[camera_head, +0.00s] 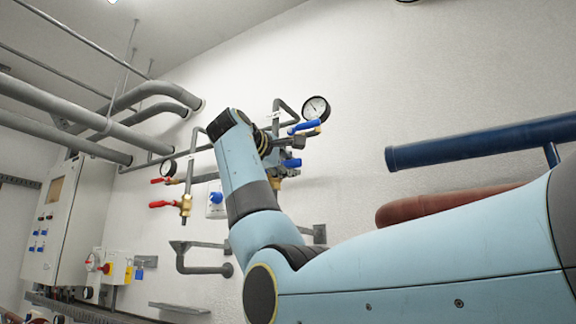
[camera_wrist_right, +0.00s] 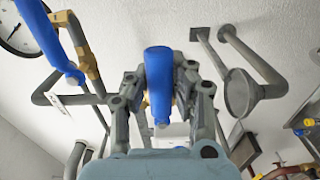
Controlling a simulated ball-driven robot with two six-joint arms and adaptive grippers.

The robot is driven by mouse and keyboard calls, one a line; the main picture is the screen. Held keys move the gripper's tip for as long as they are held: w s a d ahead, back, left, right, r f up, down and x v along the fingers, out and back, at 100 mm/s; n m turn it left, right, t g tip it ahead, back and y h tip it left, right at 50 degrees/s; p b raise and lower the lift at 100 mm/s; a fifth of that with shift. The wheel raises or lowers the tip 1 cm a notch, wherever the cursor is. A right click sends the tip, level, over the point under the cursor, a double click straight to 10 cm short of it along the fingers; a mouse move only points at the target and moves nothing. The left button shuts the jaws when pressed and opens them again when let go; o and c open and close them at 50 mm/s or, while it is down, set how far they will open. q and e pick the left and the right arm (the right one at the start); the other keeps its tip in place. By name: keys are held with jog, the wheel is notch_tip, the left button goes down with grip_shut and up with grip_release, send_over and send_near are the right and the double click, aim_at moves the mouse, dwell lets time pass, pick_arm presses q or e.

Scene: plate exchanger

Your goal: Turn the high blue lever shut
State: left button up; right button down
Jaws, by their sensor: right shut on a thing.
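The high blue lever (camera_head: 304,127) sits by the round gauge at the top of the pipework, lying nearly level with a slight tilt. A second blue lever (camera_head: 292,163) is just below it. My right gripper (camera_head: 277,142) is at these levers, its jaws partly hidden in the head view. In the right wrist view its fingers (camera_wrist_right: 160,95) are shut around a blue lever (camera_wrist_right: 158,70). Another blue lever (camera_wrist_right: 48,40) beside a gauge is apart from the fingers at upper left. Which lever is held is not certain. My left gripper is out of view.
The gauge (camera_head: 315,108) is close to the levers. Red-handled valves (camera_head: 165,204) are to the left. A dark blue pipe (camera_head: 480,145) and a brown-red pipe (camera_head: 440,202) lie to the right. Grey pipes (camera_head: 60,105) run at upper left.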

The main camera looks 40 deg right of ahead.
jog(key=shift+r, duration=0.15)
dwell(0.3)
jog(key=c, duration=1.1)
grip_release()
jog(key=shift+w+a, duration=0.1)
jog(key=v, duration=1.2)
